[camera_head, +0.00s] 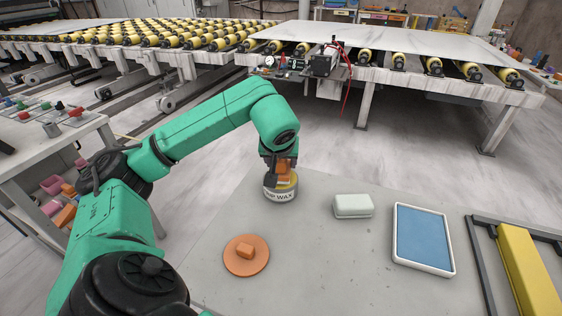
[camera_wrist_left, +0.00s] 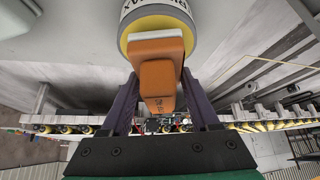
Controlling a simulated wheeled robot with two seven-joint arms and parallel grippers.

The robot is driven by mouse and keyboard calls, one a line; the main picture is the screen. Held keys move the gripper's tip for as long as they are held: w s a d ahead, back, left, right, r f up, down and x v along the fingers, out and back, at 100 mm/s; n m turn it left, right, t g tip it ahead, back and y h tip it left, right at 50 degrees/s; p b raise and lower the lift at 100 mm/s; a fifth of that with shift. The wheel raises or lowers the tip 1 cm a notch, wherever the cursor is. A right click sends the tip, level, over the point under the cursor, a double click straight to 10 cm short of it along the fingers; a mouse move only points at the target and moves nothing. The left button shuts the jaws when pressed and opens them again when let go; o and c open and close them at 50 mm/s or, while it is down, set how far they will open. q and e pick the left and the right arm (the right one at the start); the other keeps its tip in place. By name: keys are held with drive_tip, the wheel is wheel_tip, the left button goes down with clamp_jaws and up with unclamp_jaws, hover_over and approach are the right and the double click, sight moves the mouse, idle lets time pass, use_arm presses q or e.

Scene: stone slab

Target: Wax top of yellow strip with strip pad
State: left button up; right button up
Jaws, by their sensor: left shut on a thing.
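My left gripper (camera_head: 282,166) is shut on an orange block-shaped strip pad (camera_wrist_left: 158,82) with a pale layer at its far end. It points down over the round wax tin (camera_head: 280,194), lettered "WAX", at the slab's back left. The pad's pale end is over the tin's yellow wax; the tin also shows in the left wrist view (camera_wrist_left: 128,34). I cannot tell whether pad and wax touch. The yellow strip (camera_head: 527,268) lies at the far right beside a dark metal frame (camera_head: 482,262). My right gripper is not in view.
On the grey slab (camera_head: 325,270) are an orange disc pad (camera_head: 240,266) with a block handle, a pale green-white block (camera_head: 353,207) and a blue-topped, white-rimmed tray (camera_head: 424,240). The slab's middle front is clear. A roller conveyor (camera_head: 400,75) stands behind.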

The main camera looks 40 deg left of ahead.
use_arm(q)
drive_tip(key=shift+f+b, duration=0.3)
drive_tip(key=shift+f, duration=0.25)
idle(0.6)
wheel_tip(320, 180, up, 7)
drive_tip(key=p, duration=0.7)
drive_tip(key=shift+r, duration=0.2)
drive_tip(key=shift+f, duration=0.1)
idle(0.4)
